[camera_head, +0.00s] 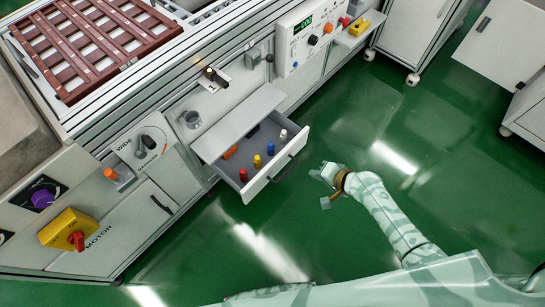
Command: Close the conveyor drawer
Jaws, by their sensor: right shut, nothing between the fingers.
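The conveyor drawer (262,184) is pulled out of the front of the conveyor cabinet, low beneath a grey shelf. Its white front panel has a dark handle (283,169). Inside it stand several small pegs: red (243,175), yellow (257,161), blue (270,148) and white (283,135). An orange piece (230,152) lies further back. My right gripper (324,186) is shut and empty, in front of the drawer and to the right of the handle, with a gap between them. My left gripper is out of view.
The grey shelf (238,122) juts over the back of the drawer. A yellow box with a red motor switch (70,232) is at lower left. A control panel (307,32) sits above right. White cabinets stand at upper right. The green floor (345,125) in front is clear.

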